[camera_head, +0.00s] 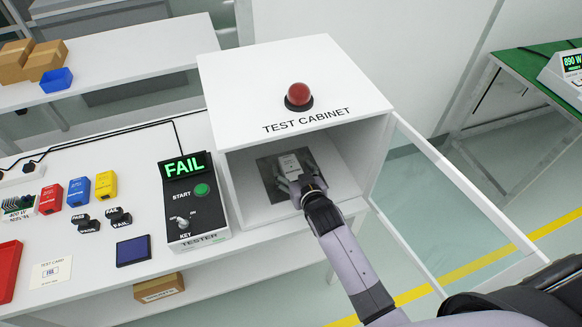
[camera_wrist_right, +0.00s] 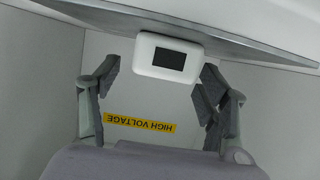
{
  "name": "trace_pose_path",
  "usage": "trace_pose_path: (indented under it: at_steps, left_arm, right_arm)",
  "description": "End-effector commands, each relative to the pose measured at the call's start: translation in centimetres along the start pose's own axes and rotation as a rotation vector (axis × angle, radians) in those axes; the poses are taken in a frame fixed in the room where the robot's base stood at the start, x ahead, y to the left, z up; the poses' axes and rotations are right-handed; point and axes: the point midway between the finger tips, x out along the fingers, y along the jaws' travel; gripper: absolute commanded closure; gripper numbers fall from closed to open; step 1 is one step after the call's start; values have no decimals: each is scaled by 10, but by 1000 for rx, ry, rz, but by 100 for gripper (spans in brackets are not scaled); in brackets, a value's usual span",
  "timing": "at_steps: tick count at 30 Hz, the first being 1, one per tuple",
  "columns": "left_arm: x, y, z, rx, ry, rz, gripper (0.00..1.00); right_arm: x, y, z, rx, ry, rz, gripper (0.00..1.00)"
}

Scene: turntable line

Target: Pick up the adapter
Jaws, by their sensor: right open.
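The adapter (camera_head: 289,163) is a small white block inside the test cabinet (camera_head: 228,105), in front of a dark grey plate (camera_head: 267,174). In the right wrist view the adapter (camera_wrist_right: 168,55) shows a dark rectangle on its face. My right gripper (camera_head: 293,176) reaches into the cabinet through its open front. In the right wrist view its fingers (camera_wrist_right: 161,77) are open, one on each side of the adapter. I cannot tell whether they touch it. My left gripper is out of view.
The cabinet's clear door (camera_head: 455,190) stands open at the right, beside my arm. A red dome (camera_head: 298,94) sits on the cabinet top. The tester (camera_head: 190,205) shows FAIL at the left. A yellow HIGH VOLTAGE label (camera_wrist_right: 140,122) is inside the cabinet.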

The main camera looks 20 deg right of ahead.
Motion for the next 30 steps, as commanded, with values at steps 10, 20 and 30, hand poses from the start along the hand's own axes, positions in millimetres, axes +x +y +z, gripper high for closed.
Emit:
trace_pose_path:
  at_steps: [10,20,30]
  left_arm:
    - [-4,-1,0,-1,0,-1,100]
    - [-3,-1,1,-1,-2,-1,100]
    - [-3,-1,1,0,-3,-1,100]
  right_arm:
    - [26,0,0,-1,-1,0,31]
    - [25,0,0,-1,-1,0,43]
    - [25,0,0,-1,-1,0,66]
